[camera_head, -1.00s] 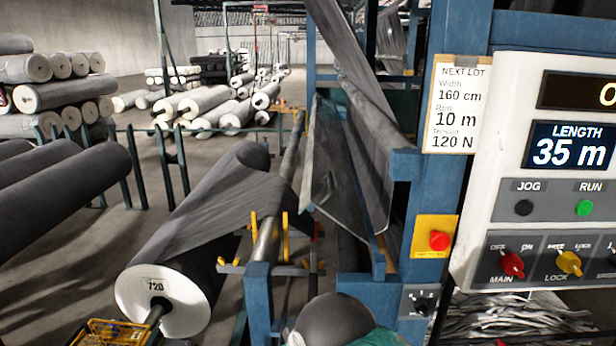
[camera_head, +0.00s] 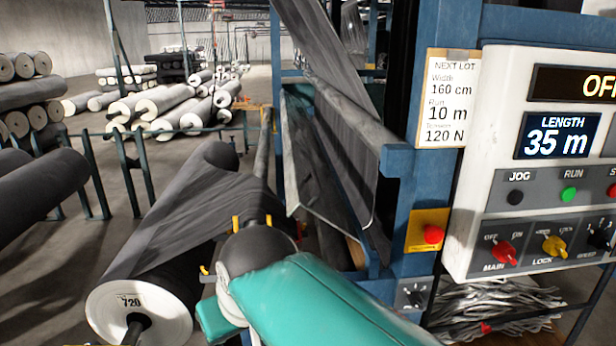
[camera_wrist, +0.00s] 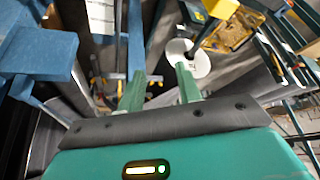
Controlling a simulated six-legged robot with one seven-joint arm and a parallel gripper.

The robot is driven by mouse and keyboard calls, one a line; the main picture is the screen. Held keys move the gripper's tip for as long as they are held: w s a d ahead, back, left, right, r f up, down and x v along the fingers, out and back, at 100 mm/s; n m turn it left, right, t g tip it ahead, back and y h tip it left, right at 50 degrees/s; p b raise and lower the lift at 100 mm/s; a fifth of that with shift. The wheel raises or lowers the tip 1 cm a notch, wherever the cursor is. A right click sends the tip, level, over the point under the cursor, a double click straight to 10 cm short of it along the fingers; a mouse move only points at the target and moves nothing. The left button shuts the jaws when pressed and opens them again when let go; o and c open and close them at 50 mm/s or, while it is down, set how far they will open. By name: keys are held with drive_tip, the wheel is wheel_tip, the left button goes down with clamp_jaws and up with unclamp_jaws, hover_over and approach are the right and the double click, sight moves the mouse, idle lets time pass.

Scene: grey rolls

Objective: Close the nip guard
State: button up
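The nip guard appears to be the tilted, pale-edged panel (camera_head: 312,168) on the blue machine frame in the head view, left of the control panel. It hangs at a slant below a grey roller (camera_head: 350,110), its lower edge standing out from the frame. My teal arm rises in front of the machine, below the panel. My gripper's fingers are not clear in the head view. In the wrist view my gripper (camera_wrist: 161,86) has two green fingers apart with nothing held between them. I cannot make out the guard in the wrist view.
The control panel (camera_head: 545,180) reads 35 m, with red and yellow switches. A red button (camera_head: 432,234) on a yellow plate sits on the blue post (camera_head: 425,150).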

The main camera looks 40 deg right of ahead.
drive_tip(key=w+d+r+m, duration=0.2)
drive_tip(key=w+d+r, duration=0.4)
drive_tip(key=r, duration=0.2)
wheel_tip(320, 180, up, 13)
drive_tip(key=m+g+h, duration=0.1)
drive_tip(key=m+h, duration=0.1)
drive_tip(key=m, duration=0.2)
hover_over(318, 183)
drive_tip(key=s+a, duration=0.2)
drive_tip(key=s, duration=0.4)
drive_tip(key=x, duration=0.9)
drive_tip(key=a+x, duration=0.1)
drive_tip(key=x, duration=0.4)
drive_tip(key=shift+f, duration=0.2)
clamp_jaws()
